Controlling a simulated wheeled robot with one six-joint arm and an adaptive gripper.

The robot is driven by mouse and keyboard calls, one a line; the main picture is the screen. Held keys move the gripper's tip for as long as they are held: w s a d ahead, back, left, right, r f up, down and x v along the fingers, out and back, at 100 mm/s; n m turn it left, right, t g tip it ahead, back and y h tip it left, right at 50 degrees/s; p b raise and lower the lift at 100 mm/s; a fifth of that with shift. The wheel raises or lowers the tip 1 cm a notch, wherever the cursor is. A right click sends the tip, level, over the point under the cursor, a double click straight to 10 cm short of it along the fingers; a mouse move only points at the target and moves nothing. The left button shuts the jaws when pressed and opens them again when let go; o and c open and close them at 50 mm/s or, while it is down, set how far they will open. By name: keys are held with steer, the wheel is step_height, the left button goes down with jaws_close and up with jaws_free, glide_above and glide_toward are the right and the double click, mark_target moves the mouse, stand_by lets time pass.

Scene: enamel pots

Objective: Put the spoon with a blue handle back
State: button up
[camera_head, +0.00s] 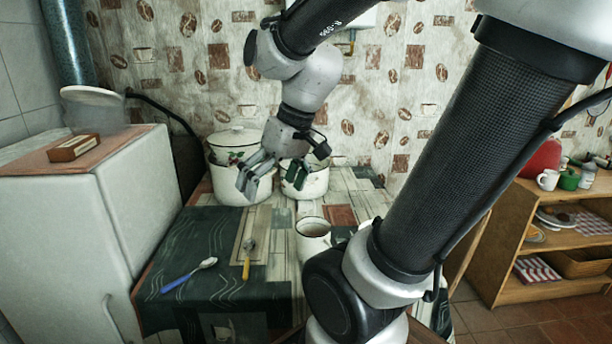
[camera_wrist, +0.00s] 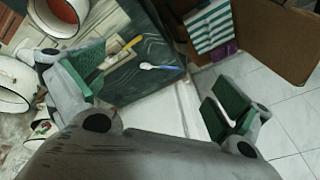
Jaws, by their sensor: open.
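The spoon with a blue handle (camera_head: 187,275) lies on the dark cloth at the front left of the table, its bowl pointing up and right. It also shows in the wrist view (camera_wrist: 160,67), below the yellow-handled one. A spoon with a yellow handle (camera_head: 248,258) lies to its right, partly on a wooden board (camera_head: 262,222). My gripper (camera_head: 268,178) is open and empty, above the back of the table in front of the enamel pots. In the wrist view its green-padded fingers (camera_wrist: 155,95) are spread wide, with the spoons beyond and well apart from them.
Enamel pots (camera_head: 228,185) stand at the back of the table, and a white mug (camera_head: 313,236) stands near its middle. A white fridge (camera_head: 105,220) borders the table on the left. A wooden shelf (camera_head: 510,235) stands to the right. The cloth around the blue-handled spoon is clear.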

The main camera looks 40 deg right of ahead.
steer(key=s+d+r+m+t+h, duration=0.1)
steer(key=s+d+r+h, duration=0.1)
steer(key=s+d, duration=0.2)
steer(key=shift+s+d+r+h, duration=0.3)
steer(key=shift+s+r, duration=0.1)
steer(key=shift+s, duration=0.2)
stand_by(0.8)
